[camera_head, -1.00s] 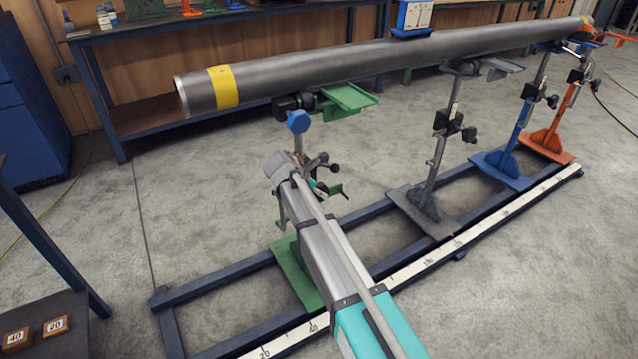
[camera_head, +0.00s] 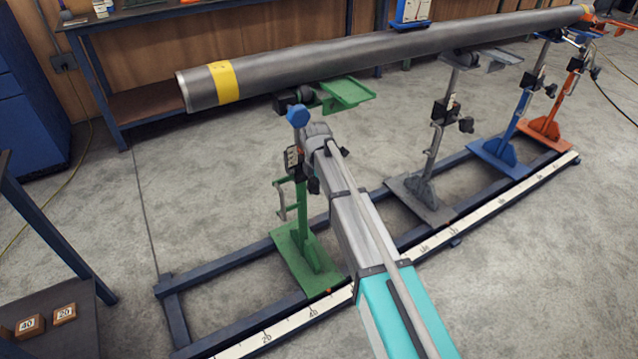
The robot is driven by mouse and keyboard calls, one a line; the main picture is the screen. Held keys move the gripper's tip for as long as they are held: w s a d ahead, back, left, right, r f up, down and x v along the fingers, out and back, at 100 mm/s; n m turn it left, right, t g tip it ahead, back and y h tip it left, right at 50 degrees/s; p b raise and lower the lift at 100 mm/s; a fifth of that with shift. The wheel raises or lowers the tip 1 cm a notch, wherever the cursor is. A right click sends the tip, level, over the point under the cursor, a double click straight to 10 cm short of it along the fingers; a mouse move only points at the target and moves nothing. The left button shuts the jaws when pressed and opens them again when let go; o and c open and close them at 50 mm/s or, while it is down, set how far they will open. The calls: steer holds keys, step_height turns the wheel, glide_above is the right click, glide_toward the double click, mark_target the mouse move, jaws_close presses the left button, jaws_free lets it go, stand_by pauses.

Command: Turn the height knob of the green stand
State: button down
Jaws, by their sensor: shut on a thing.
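The green stand (camera_head: 302,230) stands on the near part of the rail, its post rising to a roller head with a green bracket (camera_head: 345,92) under the pipe (camera_head: 330,62). A blue faceted knob (camera_head: 298,117) is near the post's top. A clamp block (camera_head: 292,157) with a pale label sits below it. My gripper (camera_head: 316,150) is close against the right side of this clamp, shut on the height knob there. The fingertips and most of that knob are hidden behind my gripper. A dark knob or lever end (camera_head: 313,186) shows just below.
Grey (camera_head: 424,190), blue (camera_head: 500,150) and orange (camera_head: 550,125) stands follow along the scaled rail (camera_head: 300,318). The grey stand is right of my arm. A bench stands behind the pipe. Floor left of the green stand is clear.

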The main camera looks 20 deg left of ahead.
stand_by(0.3)
steer(key=shift+c, duration=1.8)
jaws_free()
steer(key=shift+f+t+h, duration=0.1)
steer(key=shift+t+h, duration=0.2)
